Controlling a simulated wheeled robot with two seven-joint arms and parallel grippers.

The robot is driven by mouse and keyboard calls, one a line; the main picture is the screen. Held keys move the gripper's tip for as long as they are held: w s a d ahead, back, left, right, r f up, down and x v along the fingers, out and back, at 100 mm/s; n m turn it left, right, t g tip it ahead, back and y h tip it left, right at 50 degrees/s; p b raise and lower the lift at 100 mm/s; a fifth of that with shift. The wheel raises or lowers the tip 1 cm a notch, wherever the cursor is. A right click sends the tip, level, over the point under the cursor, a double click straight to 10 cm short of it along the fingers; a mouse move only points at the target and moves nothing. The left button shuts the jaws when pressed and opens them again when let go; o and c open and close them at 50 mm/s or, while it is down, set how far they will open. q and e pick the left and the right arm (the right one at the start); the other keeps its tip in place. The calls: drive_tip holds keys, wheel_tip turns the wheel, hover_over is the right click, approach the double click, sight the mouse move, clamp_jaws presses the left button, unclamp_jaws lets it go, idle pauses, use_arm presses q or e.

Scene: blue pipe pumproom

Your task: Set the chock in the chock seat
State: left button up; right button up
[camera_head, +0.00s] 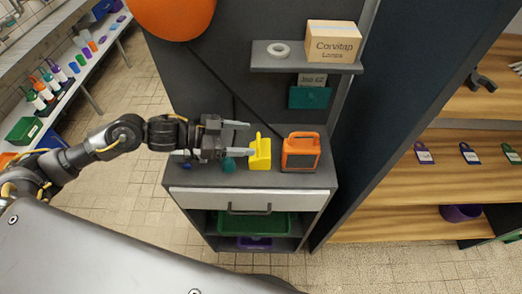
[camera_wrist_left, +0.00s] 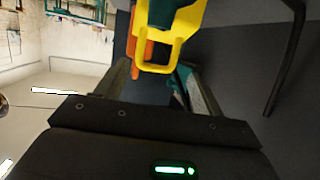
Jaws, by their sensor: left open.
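The yellow chock (camera_head: 260,153), a block with a looped handle, stands on the grey cabinet top, left of an orange case. My left gripper (camera_head: 242,139) is open, its fingers pointing right at the chock, the tips close to its upper left side. In the left wrist view the chock's yellow handle (camera_wrist_left: 154,68) shows beyond and between the open fingers. I cannot tell whether a finger touches it. I cannot make out a chock seat for certain. My right gripper is not in view.
The orange case (camera_head: 300,152) stands right beside the chock. A small teal item (camera_head: 228,164) lies under my left gripper. A shelf (camera_head: 305,66) above bears a white ring (camera_head: 278,49) and a cardboard box (camera_head: 332,40). A dark panel and wooden shelves stand right.

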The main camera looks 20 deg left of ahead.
sight(258, 136)
use_arm(q)
drive_tip(key=shift+s, duration=0.1)
drive_tip(key=p+x, duration=0.2)
drive_tip(key=x, duration=0.2)
drive_tip(key=shift+w+d, duration=0.25)
drive_tip(key=shift+d+f, duration=0.15)
drive_tip(key=shift+d, duration=0.1)
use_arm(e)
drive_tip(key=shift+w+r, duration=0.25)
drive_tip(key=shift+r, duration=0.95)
use_arm(q)
drive_tip(key=shift+a, duration=0.1)
drive_tip(key=shift+c, duration=0.3)
clamp_jaws()
